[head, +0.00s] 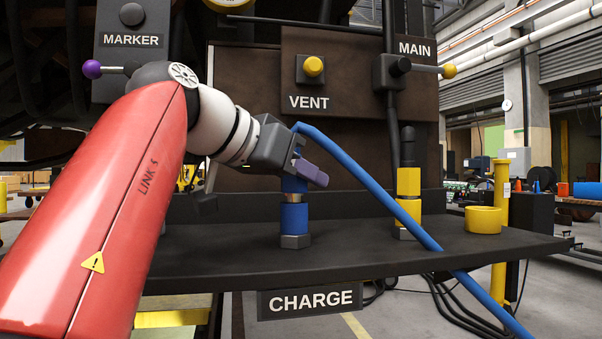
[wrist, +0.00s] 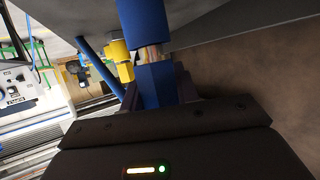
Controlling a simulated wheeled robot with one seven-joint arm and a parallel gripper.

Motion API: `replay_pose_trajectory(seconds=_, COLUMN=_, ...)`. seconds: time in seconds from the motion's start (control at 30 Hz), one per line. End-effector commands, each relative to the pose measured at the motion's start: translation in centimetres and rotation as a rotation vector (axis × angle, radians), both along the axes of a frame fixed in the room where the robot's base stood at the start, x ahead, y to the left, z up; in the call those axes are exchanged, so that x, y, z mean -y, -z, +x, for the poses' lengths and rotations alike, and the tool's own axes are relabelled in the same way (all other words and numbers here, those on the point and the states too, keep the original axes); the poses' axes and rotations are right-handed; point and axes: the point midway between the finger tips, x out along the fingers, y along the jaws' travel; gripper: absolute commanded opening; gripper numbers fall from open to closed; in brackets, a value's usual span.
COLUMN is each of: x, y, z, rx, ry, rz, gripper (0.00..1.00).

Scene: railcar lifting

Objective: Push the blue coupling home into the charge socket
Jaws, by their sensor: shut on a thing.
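My gripper (head: 300,168), with purple fingers, is shut on the blue coupling (head: 294,185) above the dark shelf. The blue hose (head: 370,185) leaves its top and slopes down to the right. The blue charge socket (head: 294,218) stands upright on a grey hex base, directly below and in line with the coupling. A metal band shows between the two blue parts. In the wrist view the coupling (wrist: 155,86) sits between the fingers, and the socket (wrist: 143,22) lies beyond the metal band. How deep the coupling sits in the socket I cannot tell. The CHARGE sign (head: 310,300) hangs below.
A yellow coupling (head: 408,185) with a black hose stands on the shelf (head: 350,255) to the right, beside a yellow cup (head: 483,219). The VENT button (head: 313,66) and the MAIN valve (head: 392,72) are on the panel above. The purple-knobbed MARKER valve (head: 92,69) is upper left.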

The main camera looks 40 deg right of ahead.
Motion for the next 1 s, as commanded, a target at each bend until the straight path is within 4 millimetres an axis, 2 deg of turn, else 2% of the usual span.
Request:
replay_pose_trajectory(seconds=0.23, x=0.0, y=0.7, z=0.0, rx=0.0, ry=0.0, rz=-0.001, gripper=0.02)
replay_pose_trajectory(seconds=0.27, x=0.0, y=0.7, z=0.0, rx=0.001, ry=0.0, rz=-0.001, gripper=0.32)
replay_pose_trajectory(seconds=0.4, x=0.0, y=0.6, z=0.0, rx=0.0, ry=0.0, rz=-0.001, gripper=0.5)
replay_pose_trajectory(seconds=0.47, x=0.0, y=0.6, z=0.0, rx=0.0, ry=0.0, rz=-0.001, gripper=0.56)
replay_pose_trajectory(seconds=0.77, x=-0.3, y=0.5, z=0.0, rx=0.0, ry=0.0, rz=0.0, gripper=0.56)
replay_pose_trajectory(seconds=1.0, x=-3.6, y=-1.2, z=0.2, rx=0.0, ry=-0.002, rz=-0.004, gripper=0.56)
